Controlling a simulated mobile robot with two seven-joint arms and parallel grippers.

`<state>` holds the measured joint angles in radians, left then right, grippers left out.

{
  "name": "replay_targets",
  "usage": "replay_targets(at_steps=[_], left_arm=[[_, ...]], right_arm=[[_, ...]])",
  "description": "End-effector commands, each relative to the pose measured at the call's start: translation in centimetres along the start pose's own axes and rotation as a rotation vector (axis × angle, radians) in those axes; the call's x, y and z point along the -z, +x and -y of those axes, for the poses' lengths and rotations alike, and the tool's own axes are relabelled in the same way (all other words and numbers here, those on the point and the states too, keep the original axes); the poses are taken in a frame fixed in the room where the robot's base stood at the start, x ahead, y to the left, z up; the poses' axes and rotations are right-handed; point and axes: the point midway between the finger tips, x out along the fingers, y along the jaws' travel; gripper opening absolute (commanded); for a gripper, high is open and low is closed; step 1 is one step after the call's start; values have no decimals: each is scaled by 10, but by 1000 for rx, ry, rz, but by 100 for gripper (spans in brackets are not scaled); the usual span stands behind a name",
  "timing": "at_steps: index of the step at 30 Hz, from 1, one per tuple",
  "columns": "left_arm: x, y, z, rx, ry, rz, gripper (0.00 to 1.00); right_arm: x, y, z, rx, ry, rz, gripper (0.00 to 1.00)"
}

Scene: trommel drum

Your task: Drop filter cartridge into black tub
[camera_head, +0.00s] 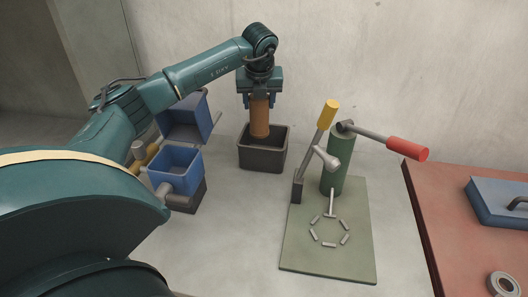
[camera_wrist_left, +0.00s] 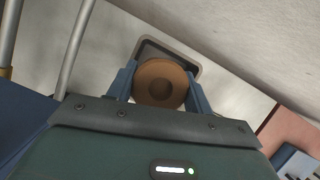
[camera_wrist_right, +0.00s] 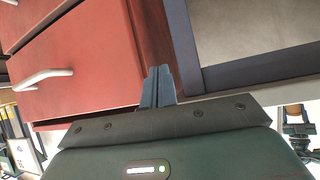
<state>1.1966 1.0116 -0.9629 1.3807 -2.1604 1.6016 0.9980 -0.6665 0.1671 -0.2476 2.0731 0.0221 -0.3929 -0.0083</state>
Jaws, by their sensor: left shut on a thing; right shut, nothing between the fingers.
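The filter cartridge (camera_head: 260,117) is an orange-brown cylinder, held upright. My left gripper (camera_head: 260,99) is shut on its upper part. The cartridge's lower end is over or just inside the opening of the black tub (camera_head: 264,158); I cannot tell exactly how deep. In the left wrist view the cartridge's round top (camera_wrist_left: 160,84) sits between the fingers, with the tub's rim (camera_wrist_left: 185,58) showing behind it. My right gripper (camera_wrist_right: 159,88) is shut and empty, in front of a red cabinet, and does not show in the head view.
Blue bins (camera_head: 177,167) stand left of the tub. A green press (camera_head: 336,165) with yellow and red handles stands on a green baseplate (camera_head: 352,253) to the right. A red surface (camera_head: 460,215) holds a blue box (camera_head: 498,198). In the right wrist view is a red drawer cabinet (camera_wrist_right: 85,75).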

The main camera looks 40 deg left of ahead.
Motion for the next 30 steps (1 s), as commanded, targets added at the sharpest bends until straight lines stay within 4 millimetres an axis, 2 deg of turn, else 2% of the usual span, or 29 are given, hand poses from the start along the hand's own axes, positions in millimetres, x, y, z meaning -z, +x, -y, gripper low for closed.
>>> replay_targets(at_steps=[3, 4, 12, 19, 23, 26, 30], left_arm=[[-1, -1, 0, 1, -1, 1, 22], [-1, -1, 0, 1, -1, 1, 53], [0, -1, 0, 0, -1, 0, 75], [0, -1, 0, -1, 0, -1, 76], [0, -8, 0, 0, -1, 0, 76], [0, -23, 1, 3, 0, 2, 76], [-1, -54, 1, 4, -1, 4, 76]], right_arm=[[1, 0, 0, 0, 0, 0, 0], [1, 0, 0, 0, 0, 0, 0], [0, 0, 0, 1, 1, 0, 0], [0, 0, 0, 0, 1, 0, 0], [-1, 0, 0, 0, 1, 0, 0], [-3, 1, 0, 1, 0, 0, 0], [-4, 3, 0, 3, -1, -5, 0]])
